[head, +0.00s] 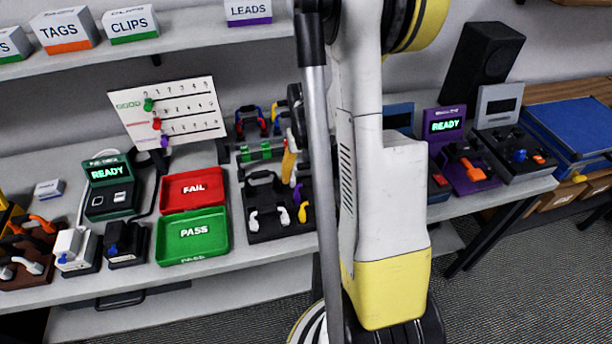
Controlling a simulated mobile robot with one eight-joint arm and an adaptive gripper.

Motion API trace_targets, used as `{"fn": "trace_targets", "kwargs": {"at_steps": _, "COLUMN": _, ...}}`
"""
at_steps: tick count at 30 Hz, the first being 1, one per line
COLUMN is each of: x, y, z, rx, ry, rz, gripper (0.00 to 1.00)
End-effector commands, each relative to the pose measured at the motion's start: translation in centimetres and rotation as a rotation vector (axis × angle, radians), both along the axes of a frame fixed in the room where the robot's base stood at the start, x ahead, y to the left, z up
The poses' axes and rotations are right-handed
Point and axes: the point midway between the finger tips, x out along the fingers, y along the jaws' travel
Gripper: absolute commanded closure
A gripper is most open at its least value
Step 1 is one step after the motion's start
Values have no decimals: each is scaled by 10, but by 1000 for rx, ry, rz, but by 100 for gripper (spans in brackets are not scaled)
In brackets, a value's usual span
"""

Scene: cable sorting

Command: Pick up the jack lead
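I cannot tell which item is the jack lead. Candidates are a white-ended lead (253,219) and a yellow-ended piece (303,212) in or by a black holder (262,236) at the middle of the bench. Orange-ended (41,222) and white-ended (28,265) pieces sit in a brown holder at far left. My arm stands across the middle and hides part of the bench. My gripper's fingers cannot be made out.
A red FAIL tray (192,176) and a green PASS tray (176,254) lie left of the black holder. A green READY tester (108,172) stands further left. A pegboard (124,103) stands behind. A dark grey tester (520,166) and blue case (575,120) are at right.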

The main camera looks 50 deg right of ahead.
Motion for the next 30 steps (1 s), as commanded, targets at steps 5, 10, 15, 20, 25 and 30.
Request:
{"fn": "trace_targets", "kwargs": {"at_steps": 5, "x": 0, "y": 0, "z": 0, "rx": 0, "ry": 0, "rz": 0, "gripper": 47}}
{"fn": "trace_targets", "kwargs": {"at_steps": 10, "x": 0, "y": 0, "z": 1, "rx": 0, "ry": 0, "rz": 0, "gripper": 47}}
{"fn": "trace_targets", "kwargs": {"at_steps": 15, "x": 0, "y": 0, "z": 13, "rx": 0, "ry": 0, "rz": 0, "gripper": 47}}
{"fn": "trace_targets", "kwargs": {"at_steps": 20, "x": 0, "y": 0, "z": 42, "rx": 0, "ry": 0, "rz": 0, "gripper": 47}}
{"fn": "trace_targets", "kwargs": {"at_steps": 25, "x": -18, "y": -32, "z": 65, "rx": 0, "ry": 0, "rz": -7, "gripper": 47}}
{"fn": "trace_targets", "kwargs": {"at_steps": 30, "x": -37, "y": -67, "z": 88, "rx": 0, "ry": 0, "rz": -6, "gripper": 47}}
